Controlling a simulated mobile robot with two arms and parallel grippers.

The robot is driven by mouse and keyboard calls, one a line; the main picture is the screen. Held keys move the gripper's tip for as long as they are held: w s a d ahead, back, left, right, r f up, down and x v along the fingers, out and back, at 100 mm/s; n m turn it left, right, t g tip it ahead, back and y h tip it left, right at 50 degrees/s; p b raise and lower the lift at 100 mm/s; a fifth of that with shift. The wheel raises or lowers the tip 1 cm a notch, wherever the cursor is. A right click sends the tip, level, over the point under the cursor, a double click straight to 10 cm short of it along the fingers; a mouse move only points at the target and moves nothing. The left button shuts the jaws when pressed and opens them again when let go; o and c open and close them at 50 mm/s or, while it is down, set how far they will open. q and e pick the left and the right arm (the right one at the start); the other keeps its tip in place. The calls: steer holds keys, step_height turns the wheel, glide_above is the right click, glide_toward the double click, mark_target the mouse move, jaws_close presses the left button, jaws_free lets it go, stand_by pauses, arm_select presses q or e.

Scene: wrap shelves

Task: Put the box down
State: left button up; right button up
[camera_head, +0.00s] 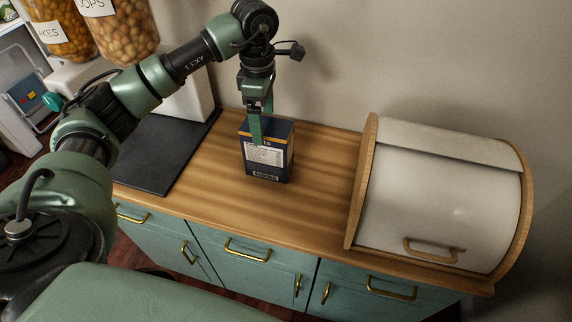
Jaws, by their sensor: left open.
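A dark blue box (265,167) with a white printed label and a yellow band near its top stands upright on the wooden counter (315,195). My left gripper (261,128) is right above it, pointing down, with its green fingers at the box's top. One finger overlaps the box's front face in the picture. The fingers are open; the far finger is mostly hidden, and I cannot tell whether either touches the box. My right gripper is not in view.
A white bread bin (435,205) with wooden sides stands on the counter's right. A dark slab (160,155) lies to the left. Large filled jars (122,30) stand at the back left. The counter is clear between the box and the bin.

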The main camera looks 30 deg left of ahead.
mark_target(268, 143)
arm_select(q)
steer(key=shift+w+f+m, duration=0.15)
steer(key=shift+f+m, duration=0.25)
steer(key=shift+f, duration=0.2)
steer(key=shift+m, duration=0.3)
steer(key=f+p, duration=0.1)
steer(key=f, duration=0.3)
steer(key=f+p, duration=0.1)
steer(key=f, duration=0.2)
steer(key=shift+d+p, duration=0.3)
steer(key=shift+p, duration=0.05)
steer(key=shift+f, duration=0.25)
steer(key=shift+w, duration=0.1)
jaws_close()
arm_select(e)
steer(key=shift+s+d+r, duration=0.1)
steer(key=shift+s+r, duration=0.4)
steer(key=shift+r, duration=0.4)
arm_select(q)
steer(key=shift+r, duration=0.1)
